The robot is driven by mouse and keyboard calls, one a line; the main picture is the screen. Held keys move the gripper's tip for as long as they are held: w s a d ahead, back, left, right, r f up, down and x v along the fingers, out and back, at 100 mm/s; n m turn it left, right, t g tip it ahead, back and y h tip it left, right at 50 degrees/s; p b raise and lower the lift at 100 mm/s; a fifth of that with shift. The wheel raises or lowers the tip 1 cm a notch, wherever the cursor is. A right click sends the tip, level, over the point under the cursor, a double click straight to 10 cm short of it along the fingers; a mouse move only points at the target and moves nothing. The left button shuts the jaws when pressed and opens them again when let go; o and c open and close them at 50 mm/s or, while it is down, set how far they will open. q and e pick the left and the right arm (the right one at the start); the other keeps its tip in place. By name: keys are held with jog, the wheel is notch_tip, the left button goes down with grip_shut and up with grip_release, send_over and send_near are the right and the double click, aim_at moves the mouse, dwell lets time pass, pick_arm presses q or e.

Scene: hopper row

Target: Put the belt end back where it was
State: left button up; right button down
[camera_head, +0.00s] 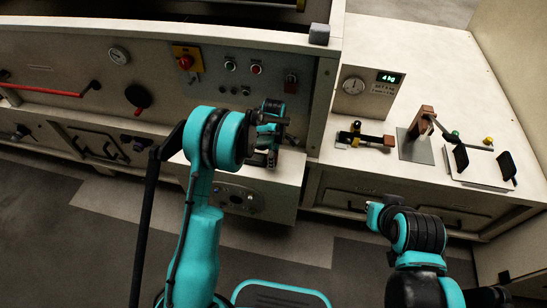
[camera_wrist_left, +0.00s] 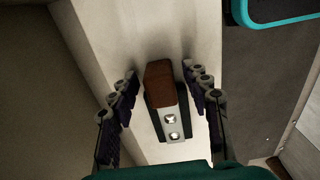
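A brown piece with a black underside and a silver plate with two bolts, which looks like the belt end (camera_wrist_left: 162,84), is in the left wrist view. It lies over a pale ledge (camera_wrist_left: 150,30), between the fingers of my left gripper (camera_wrist_left: 162,100). The fingers are spread, with a visible gap on each side of the piece. In the head view my left gripper (camera_head: 272,138) is at the front of the machine, above a pale box-like ledge (camera_head: 285,168); the belt end cannot be made out there. My right arm (camera_head: 420,235) is folded at lower right; I cannot make out its gripper.
The right bench (camera_head: 410,60) holds a scale box (camera_head: 368,90) reading 4 kg, a wooden-handled tool (camera_head: 365,138) and a metal plate fixture (camera_head: 416,148).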

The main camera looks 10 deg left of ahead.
pick_arm(q)
jog(key=shift+r, duration=0.2)
jog(key=s+a+r+m+t+p, duration=0.1)
jog(key=s+r+m+p, duration=0.1)
jog(key=r, duration=0.8)
jog(key=s+a+r+m+p, duration=0.1)
jog(key=s+r+p, duration=0.1)
jog(key=r, duration=0.8)
jog(key=s+a+r+m+t, duration=0.2)
jog(key=s+r+m, duration=0.3)
jog(key=s+r, duration=0.3)
jog(key=s+a+f+m+t, duration=0.1)
jog(key=s+m+t, duration=0.3)
jog(key=s+m, duration=0.5)
jog(key=shift+s+a+m, duration=0.3)
jog(key=shift+s+a, duration=0.05)
jog(key=shift+s, duration=2.85)
jog(key=shift+f, duration=0.1)
